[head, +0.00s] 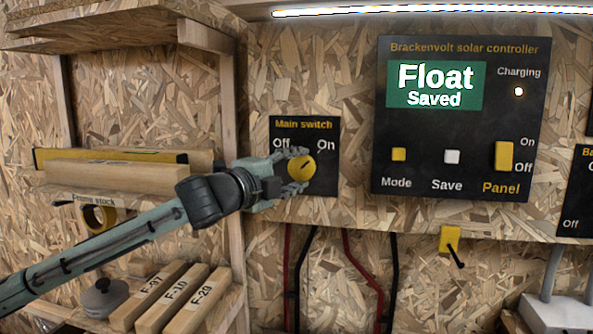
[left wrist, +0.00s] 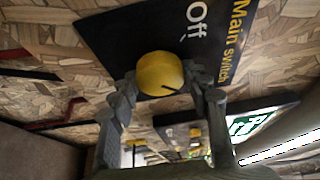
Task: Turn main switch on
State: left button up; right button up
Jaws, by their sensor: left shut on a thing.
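The main switch panel (head: 275,128) is a black plate on the chipboard wall, with "Off" at upper left and "On" at upper right. Its round yellow knob (head: 306,168) has a dark line that slants up to the right, roughly towards "On". My left gripper (head: 296,169) reaches in from the left and is shut on the knob. In the left wrist view the yellow knob (left wrist: 160,72) sits between the two grey fingers, whose tips are at its sides. The fingers hide part of the panel. My right gripper is not in view.
The Brackenvolt solar controller (head: 455,120) hangs to the right; its screen reads "Float Saved". Red and black cables (head: 350,255) run below the panel. A wooden shelf (head: 225,150) with wood pieces stands at left.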

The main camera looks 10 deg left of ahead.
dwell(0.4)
pick_arm(q)
jog(key=o, duration=1.2)
jog(key=shift+c, duration=0.2)
jog(key=shift+s+a, duration=0.1)
jog(key=shift+s, duration=0.1)
jog(key=v, duration=1.1)
jog(key=shift+s, duration=0.3)
